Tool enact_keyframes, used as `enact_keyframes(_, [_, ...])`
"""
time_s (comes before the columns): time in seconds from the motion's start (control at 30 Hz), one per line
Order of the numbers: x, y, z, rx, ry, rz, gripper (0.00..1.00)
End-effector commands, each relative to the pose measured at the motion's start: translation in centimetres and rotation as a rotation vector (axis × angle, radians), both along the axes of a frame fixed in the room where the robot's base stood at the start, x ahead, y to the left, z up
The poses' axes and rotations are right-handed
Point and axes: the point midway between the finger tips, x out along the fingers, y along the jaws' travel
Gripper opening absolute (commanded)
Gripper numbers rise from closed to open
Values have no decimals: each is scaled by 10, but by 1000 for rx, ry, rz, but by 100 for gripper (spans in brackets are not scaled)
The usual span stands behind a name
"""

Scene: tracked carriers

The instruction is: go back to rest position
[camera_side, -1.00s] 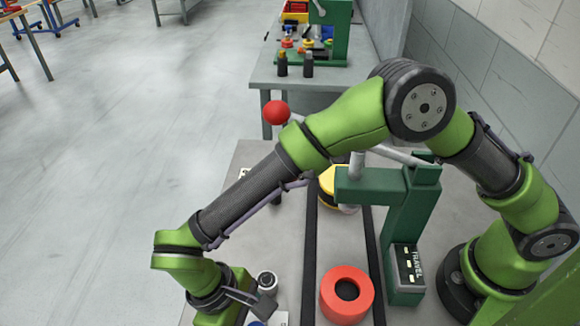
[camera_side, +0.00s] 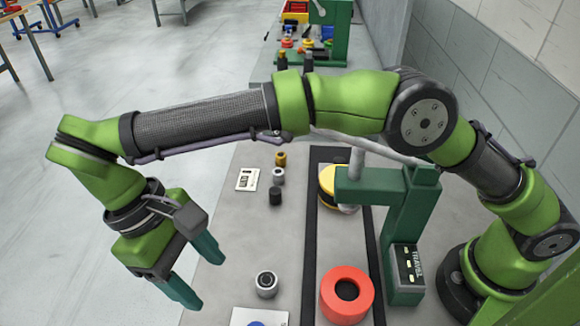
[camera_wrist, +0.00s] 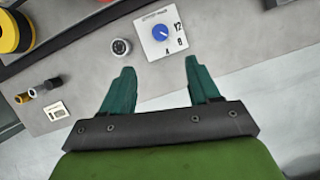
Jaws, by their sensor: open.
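My gripper (camera_side: 200,278) is open and empty. It hangs in the air at the left edge of the grey table (camera_side: 235,215) in the side view. In the wrist view its two green fingers (camera_wrist: 155,88) stand apart with nothing between them. A grey cylinder with a dark hole (camera_side: 266,284) stands on the table to the right of the gripper. It also shows in the wrist view (camera_wrist: 120,47), beyond the fingers.
A red ring (camera_side: 346,294) and a yellow-black disc (camera_side: 328,188) sit along the dark-edged track. A green press (camera_side: 400,215) stands beside it. A white dial card (camera_wrist: 160,33) lies near the cylinder. Small cylinders (camera_side: 276,178) and a white card (camera_side: 247,179) lie farther back.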

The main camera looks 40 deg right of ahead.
Motion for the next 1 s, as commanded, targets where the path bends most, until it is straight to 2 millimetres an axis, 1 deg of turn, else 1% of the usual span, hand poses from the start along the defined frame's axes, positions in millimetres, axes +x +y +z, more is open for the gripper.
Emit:
enact_keyframes(0.17, [2, 2, 8, 2, 0, -1, 61])
enact_keyframes(0.5, [3, 2, 9, 1, -2, -1, 61])
enact_keyframes(0.57, [7, 0, 9, 0, -17, -2, 61])
enact_keyframes(0.6, [13, -3, 9, -1, -42, -3, 61])
enact_keyframes(0.67, [27, -11, 8, -3, -101, -5, 61])
enact_keyframes(0.77, [66, -32, 9, -5, -265, -9, 61])
enact_keyframes(0.8, [85, -43, 11, -3, -345, -11, 61])
enact_keyframes(0.87, [114, -59, 16, 4, -467, -15, 61])
enact_keyframes(0.9, [133, -71, 21, 13, -548, -16, 61])
enact_keyframes(0.97, [159, -87, 30, 31, -664, -16, 61])
enact_keyframes(1.0, [175, -97, 36, 46, -738, -16, 61])
